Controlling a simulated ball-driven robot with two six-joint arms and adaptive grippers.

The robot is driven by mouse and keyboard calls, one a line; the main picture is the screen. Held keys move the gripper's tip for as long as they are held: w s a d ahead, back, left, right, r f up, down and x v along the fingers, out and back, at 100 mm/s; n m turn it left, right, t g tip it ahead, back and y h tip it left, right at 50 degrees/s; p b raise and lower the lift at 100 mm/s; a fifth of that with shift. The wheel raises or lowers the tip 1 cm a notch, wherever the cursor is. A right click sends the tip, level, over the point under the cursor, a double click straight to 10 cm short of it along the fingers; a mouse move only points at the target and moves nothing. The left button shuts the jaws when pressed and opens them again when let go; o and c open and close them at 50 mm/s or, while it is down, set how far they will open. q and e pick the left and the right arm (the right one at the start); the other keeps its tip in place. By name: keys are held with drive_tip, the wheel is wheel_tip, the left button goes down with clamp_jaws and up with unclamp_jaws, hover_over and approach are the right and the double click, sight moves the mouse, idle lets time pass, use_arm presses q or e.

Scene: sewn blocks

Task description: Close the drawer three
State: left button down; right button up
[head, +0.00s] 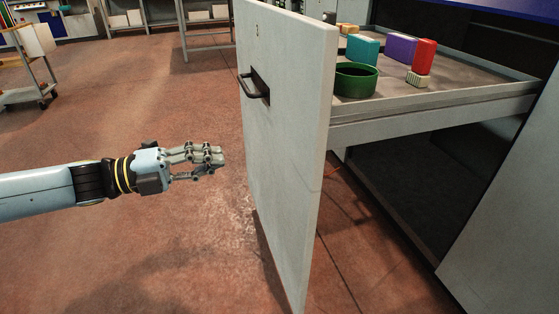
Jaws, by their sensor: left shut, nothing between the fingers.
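The drawer has a tall pale front panel (285,150) with a dark handle (256,89) and the number 3 near its top. It stands pulled out from the cabinet (505,215) at the right. Its tray (440,103) shows behind the panel with several things in it. My left gripper (222,160) is shut and empty. It points right toward the outer face of the panel, lower and to the left of the handle, and looks apart from it. My right gripper is not in view.
In the drawer are a green round container (356,80), a teal block (363,50), a purple block (402,48), a red block (424,56) and a small cream block (418,79). A grey cart (28,62) stands at the far left. The reddish floor (110,130) around my arm is clear.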

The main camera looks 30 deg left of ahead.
use_arm(q)
drive_tip(key=b, duration=0.2)
approach(292, 144)
drive_tip(key=b+x, duration=0.1)
drive_tip(key=x, duration=0.6)
drive_tip(key=shift+w+d+f, duration=0.1)
drive_tip(key=shift+w+d, duration=0.05)
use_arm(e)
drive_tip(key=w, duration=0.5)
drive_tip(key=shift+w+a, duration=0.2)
use_arm(q)
drive_tip(key=shift+w+d, duration=0.1)
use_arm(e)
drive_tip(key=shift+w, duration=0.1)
